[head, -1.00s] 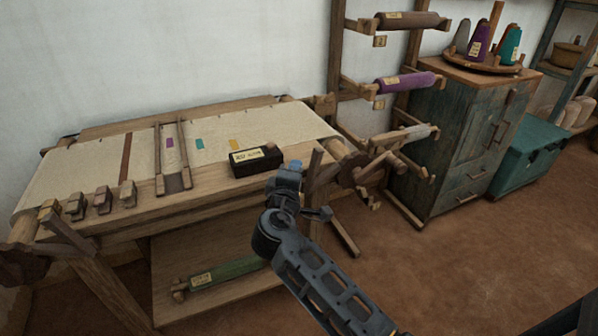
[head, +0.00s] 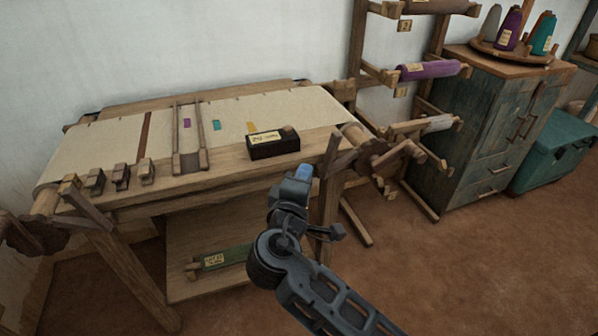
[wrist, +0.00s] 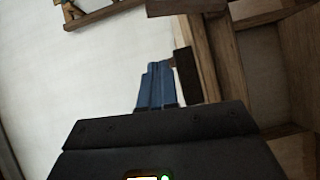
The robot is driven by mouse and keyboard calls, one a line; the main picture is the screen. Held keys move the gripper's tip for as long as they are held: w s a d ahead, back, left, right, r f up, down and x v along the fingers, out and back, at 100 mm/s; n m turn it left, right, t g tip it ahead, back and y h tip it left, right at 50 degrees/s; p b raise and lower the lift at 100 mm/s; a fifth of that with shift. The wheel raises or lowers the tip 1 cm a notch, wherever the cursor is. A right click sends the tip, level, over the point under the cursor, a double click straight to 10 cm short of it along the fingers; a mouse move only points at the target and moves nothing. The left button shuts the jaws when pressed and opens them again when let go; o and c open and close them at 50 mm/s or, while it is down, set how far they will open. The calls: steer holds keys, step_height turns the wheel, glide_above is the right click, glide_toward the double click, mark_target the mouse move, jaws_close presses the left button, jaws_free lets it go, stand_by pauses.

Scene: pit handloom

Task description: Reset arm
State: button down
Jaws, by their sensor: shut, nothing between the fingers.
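My gripper (head: 304,172) is in front of the right end of the handloom (head: 230,165), its blue fingertips pointing up in the head view. In the wrist view my gripper (wrist: 158,70) shows its two blue fingers together, with nothing held between them. The arm is bent at a joint below the gripper and reaches in from the bottom right. Part of the gripper body is hidden by my own wrist links in the head view.
A black labelled box (head: 273,143) sits on the loom's front beam, left of my gripper. A rack with a purple roll (head: 430,69) and a teal-grey cabinet (head: 490,125) stand to the right. The brown floor (head: 460,270) at right is clear.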

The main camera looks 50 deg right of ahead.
steer(key=shift+f, duration=0.1)
steer(key=s+a+f+n+t+y, duration=0.3)
steer(key=s+a+f+t+y, duration=0.2)
steer(key=s+a+f+y, duration=0.75)
steer(key=s+a+r+m+t+y, duration=0.1)
steer(key=s+a+r+m, duration=0.2)
steer(key=s+r, duration=0.3)
steer(key=s+a+r+m+t+y, duration=0.2)
steer(key=s+a+r+m, duration=0.1)
steer(key=s+r, duration=0.4)
steer(key=s+a, duration=0.1)
steer(key=s, duration=0.2)
steer(key=shift+s+a+r, duration=0.2)
steer(key=shift+a+r, duration=0.1)
steer(key=shift+a, duration=0.05)
steer(key=shift+y, duration=0.25)
